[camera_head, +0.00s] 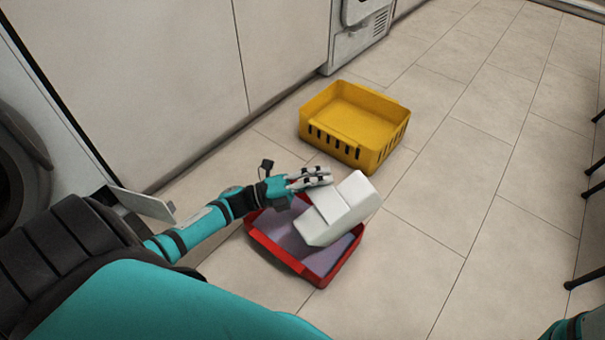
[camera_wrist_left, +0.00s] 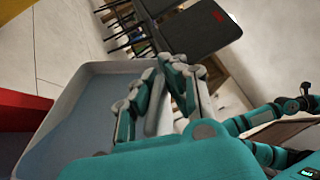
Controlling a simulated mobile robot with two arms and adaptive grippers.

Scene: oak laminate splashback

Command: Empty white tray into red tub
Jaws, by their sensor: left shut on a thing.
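The white tray (camera_head: 343,208) is held steeply tilted above the red tub (camera_head: 274,262), its outside towards the head camera. My left gripper (camera_head: 318,176) is shut on the tray's rim. In the left wrist view my left gripper (camera_wrist_left: 170,75) has its fingers on either side of the rim of the white tray (camera_wrist_left: 85,105), and the part of the inside that shows looks bare. The red tub also shows at the left edge of the wrist view (camera_wrist_left: 18,112). A flat lavender-grey area shows inside the tub; I cannot tell whether it is contents or the floor of the tub. The tray hides part of the tub.
A yellow slotted crate (camera_head: 355,122) stands on the tiles behind the tub, empty where I see in. White cabinet fronts (camera_head: 190,70) run along the left. Dark chair or table legs stand at the right edge. The tiled floor right of the tub is clear.

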